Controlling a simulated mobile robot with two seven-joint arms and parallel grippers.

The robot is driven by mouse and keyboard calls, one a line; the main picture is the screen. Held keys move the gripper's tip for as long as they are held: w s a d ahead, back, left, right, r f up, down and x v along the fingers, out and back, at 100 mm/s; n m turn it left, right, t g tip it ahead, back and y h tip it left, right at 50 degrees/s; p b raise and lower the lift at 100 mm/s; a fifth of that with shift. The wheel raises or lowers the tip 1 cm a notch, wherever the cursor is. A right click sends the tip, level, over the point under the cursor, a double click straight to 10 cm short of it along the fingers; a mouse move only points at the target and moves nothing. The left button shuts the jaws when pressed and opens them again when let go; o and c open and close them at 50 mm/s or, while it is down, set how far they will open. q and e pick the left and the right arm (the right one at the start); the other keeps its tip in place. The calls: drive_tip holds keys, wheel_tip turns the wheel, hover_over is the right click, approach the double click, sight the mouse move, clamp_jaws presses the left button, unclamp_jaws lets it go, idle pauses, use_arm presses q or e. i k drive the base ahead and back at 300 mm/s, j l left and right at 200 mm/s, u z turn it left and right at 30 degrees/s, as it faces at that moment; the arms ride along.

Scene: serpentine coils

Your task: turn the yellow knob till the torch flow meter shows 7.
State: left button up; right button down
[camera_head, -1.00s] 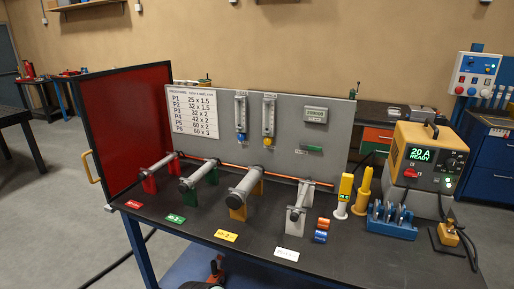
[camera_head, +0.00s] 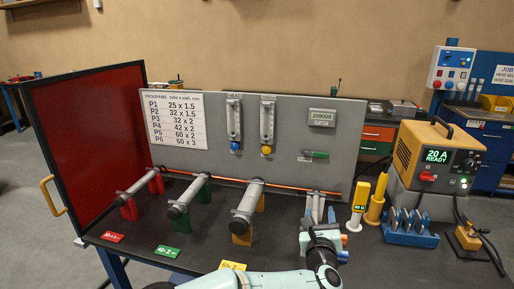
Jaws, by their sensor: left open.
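The yellow knob (camera_head: 266,150) sits at the foot of the right-hand flow meter (camera_head: 267,120) on the grey back panel. The meter's reading is too small to tell, and its label is not legible. A second flow meter (camera_head: 234,118), labelled HEAD, stands to its left with a blue knob (camera_head: 235,146). My left gripper (camera_head: 318,230) is open, low over the bench in front of the panel, to the right of and below the yellow knob and apart from it. It partly hides the rightmost roller stand. My right gripper is out of view.
Several rollers on coloured stands, including a grey roller (camera_head: 248,208), stand between the bench front and the panel. An orange tube (camera_head: 230,180) runs behind them. A yellow torch (camera_head: 376,200) and the power source (camera_head: 432,158) stand to the right. The panel face around the knobs is clear.

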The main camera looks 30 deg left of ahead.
sight(267, 149)
drive_tip(key=i+j, duration=0.1)
drive_tip(key=j, duration=0.25)
drive_tip(key=i+j, duration=0.15)
drive_tip(key=j, duration=0.15)
drive_tip(key=i+j, duration=0.1)
drive_tip(key=j, duration=0.25)
drive_tip(key=i+j, duration=0.15)
drive_tip(key=j, duration=0.2)
